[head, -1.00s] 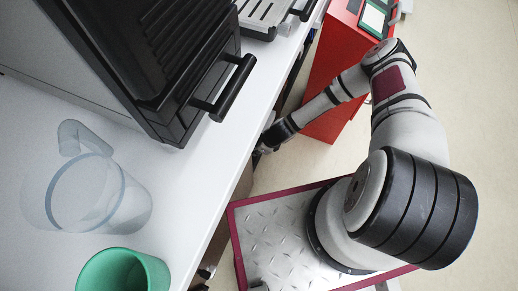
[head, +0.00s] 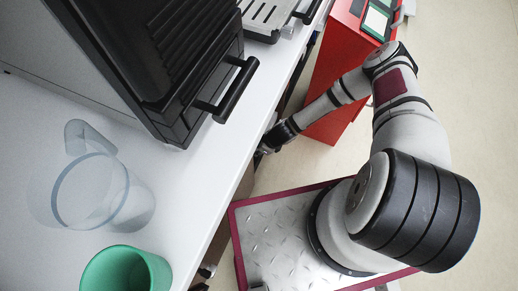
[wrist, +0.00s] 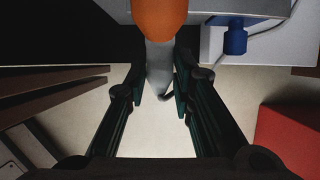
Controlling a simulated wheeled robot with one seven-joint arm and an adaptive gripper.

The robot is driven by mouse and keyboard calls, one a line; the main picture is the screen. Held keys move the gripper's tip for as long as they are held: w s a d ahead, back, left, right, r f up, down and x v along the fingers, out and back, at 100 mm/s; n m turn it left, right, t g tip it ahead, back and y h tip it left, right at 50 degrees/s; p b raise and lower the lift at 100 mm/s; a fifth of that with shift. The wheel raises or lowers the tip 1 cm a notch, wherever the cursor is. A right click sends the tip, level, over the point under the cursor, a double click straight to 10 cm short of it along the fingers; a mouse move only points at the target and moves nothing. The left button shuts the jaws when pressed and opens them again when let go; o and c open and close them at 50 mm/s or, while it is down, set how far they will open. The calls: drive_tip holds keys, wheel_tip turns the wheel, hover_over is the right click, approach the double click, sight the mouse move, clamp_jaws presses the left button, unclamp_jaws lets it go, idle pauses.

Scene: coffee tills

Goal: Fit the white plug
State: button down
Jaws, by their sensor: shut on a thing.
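In the wrist view, my gripper (wrist: 160,84) is shut on a pale grey-white piece, which I take to be the white plug (wrist: 158,62). Its tapered end and a bit of dark cord show between the fingertips. An orange rounded thing (wrist: 160,16) covers its upper part, so I cannot tell whether the two touch. A blue plug (wrist: 235,38) with a pale cord sits to the right, at the edge of a grey strip (wrist: 197,10). In the head view, my gripper (head: 264,148) is low beside the counter edge; the plug is not visible there.
The white counter (head: 190,185) holds a black machine with a bar handle (head: 232,92), a clear pitcher (head: 100,195) and a green cup (head: 125,270). A red cabinet (head: 335,85) stands beyond my arm, and its red side shows at right in the wrist view (wrist: 288,140).

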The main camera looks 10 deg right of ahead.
drive_tip(key=shift+w+a, duration=0.7)
drive_tip(key=shift+a, duration=0.3)
idle(0.4)
drive_tip(key=c, duration=1.3)
unclamp_jaws()
drive_tip(key=v, duration=1.2)
drive_tip(key=shift+a, duration=0.1)
